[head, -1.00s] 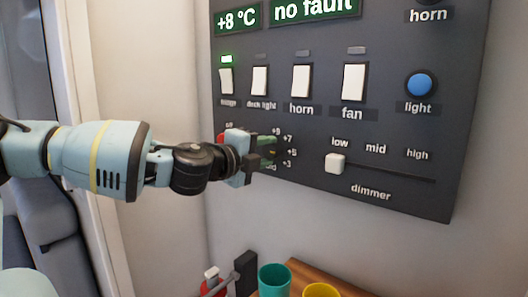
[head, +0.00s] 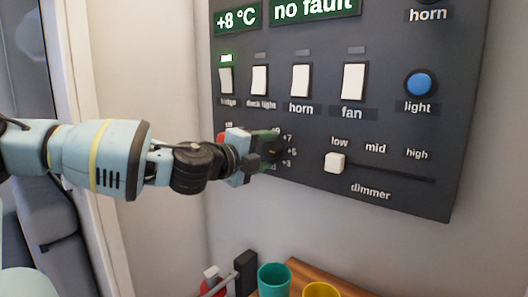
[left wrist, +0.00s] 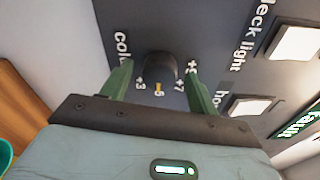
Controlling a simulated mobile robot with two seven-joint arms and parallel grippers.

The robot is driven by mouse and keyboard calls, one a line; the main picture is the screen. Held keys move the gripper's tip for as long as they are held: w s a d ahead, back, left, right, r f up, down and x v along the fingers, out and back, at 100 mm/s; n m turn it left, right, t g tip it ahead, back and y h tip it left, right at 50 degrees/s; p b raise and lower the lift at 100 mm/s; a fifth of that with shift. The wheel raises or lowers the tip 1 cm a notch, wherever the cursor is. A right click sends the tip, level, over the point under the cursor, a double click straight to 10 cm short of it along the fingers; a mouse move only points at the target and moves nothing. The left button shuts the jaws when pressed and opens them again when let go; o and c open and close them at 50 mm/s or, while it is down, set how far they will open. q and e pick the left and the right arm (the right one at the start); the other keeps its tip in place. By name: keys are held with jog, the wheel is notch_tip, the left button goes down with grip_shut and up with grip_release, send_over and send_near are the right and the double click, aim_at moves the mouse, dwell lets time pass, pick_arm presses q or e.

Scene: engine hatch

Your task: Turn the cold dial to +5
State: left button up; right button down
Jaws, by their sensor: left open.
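The cold dial is a dark round knob (left wrist: 161,67) on the grey panel, with a yellow mark that lines up with the 5 label in the left wrist view. In the head view, the knob (head: 272,151) is partly hidden by my left gripper (head: 266,146). The gripper's green fingers are open, one on each side of the knob, with visible gaps in the left wrist view (left wrist: 158,66). The display (head: 237,19) reads +8 °C. My right gripper is not in view.
Above the dial is a row of white rocker switches (head: 301,80); a green lamp (head: 226,58) is lit over the leftmost. The dimmer slider (head: 335,163) is right of the dial. A teal cup (head: 274,279) and a yellow cup (head: 320,291) stand below.

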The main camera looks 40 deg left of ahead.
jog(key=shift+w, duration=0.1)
pick_arm(q)
jog(key=shift+s+r, duration=0.2)
jog(key=shift+s, duration=0.35)
jog(key=s+p, duration=0.2)
jog(key=s, duration=0.4)
jog(key=shift+s+d+p, duration=0.2)
jog(key=shift+s+p, duration=0.15)
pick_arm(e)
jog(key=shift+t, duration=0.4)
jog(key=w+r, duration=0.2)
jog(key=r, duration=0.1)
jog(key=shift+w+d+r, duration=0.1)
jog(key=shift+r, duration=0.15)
